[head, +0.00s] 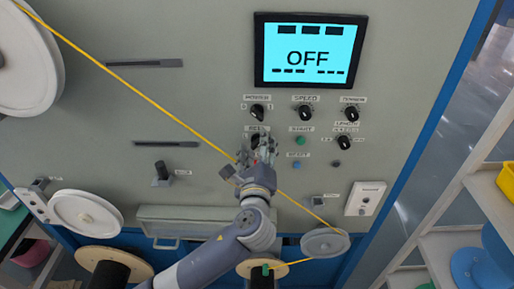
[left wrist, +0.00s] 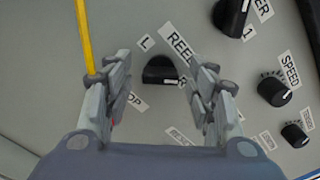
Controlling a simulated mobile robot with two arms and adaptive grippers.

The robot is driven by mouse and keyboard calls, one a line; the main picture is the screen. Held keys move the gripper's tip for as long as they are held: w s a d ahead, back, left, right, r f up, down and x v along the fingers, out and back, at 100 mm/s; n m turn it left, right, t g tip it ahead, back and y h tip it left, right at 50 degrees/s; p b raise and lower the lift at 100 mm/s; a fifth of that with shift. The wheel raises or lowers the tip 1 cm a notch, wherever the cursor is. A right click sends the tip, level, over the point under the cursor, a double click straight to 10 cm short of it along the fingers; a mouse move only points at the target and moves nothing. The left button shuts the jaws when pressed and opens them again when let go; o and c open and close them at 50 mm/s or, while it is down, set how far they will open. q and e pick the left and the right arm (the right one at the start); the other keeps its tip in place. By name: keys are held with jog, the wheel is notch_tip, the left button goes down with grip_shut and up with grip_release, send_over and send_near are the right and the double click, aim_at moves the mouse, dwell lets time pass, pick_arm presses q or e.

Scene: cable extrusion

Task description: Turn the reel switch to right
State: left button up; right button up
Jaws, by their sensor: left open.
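The reel switch is a black rotary knob (left wrist: 160,71) on the grey panel, between my left gripper's fingers in the left wrist view. A "REEL" label (left wrist: 179,41) sits above it and an "L" label (left wrist: 145,43) at its upper left; a right-side mark is hidden by a finger. In the head view the knob is mostly covered by the gripper. My left gripper (left wrist: 158,88) is open, with one finger on each side of the knob and visible gaps to it. It also shows in the head view (head: 264,152). My right gripper is not in view.
A screen (head: 308,50) above reads "OFF". Other knobs, including the speed knob (head: 304,113), and a green start button (head: 300,141) are close by on the right. A yellow cable (head: 160,107) runs diagonally across the panel, close to the left gripper. White wheels (head: 85,213) stand at left.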

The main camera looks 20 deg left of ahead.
pick_arm(q)
jog(key=v, duration=1.2)
notch_tip(320, 180, down, 25)
jog(key=w+n+g+h+b, duration=0.1)
jog(key=w+g+h+b, duration=0.1)
jog(key=w+g+b, duration=0.15)
jog(key=s+a+f+n+g+h+b, duration=0.1)
jog(key=s+f+n+g+b, duration=0.2)
jog(key=f, duration=0.9)
jog(key=s+a+f+n+g+h+b, duration=0.1)
jog(key=s+f+n+g, duration=0.3)
jog(key=f, duration=0.8)
jog(key=s+a+f+n+g+b, duration=0.2)
jog(key=s+f+n, duration=0.2)
jog(key=s+f, duration=0.6)
jog(key=s+a+f+n+g+b, duration=0.2)
jog(key=s+f+n, duration=0.3)
jog(key=s+f, duration=0.5)
jog(key=s+a+f+n+g+h+b, duration=0.1)
jog(key=s+a+f+n+g+b, duration=0.1)
jog(key=s+f, duration=0.8)
jog(key=s+a+n+b, duration=0.1)
jog(key=s+n, duration=0.1)
jog(key=s, duration=0.4)
jog(key=shift+a+f+n, duration=0.3)
jog(key=shift+a+f, duration=0.05)
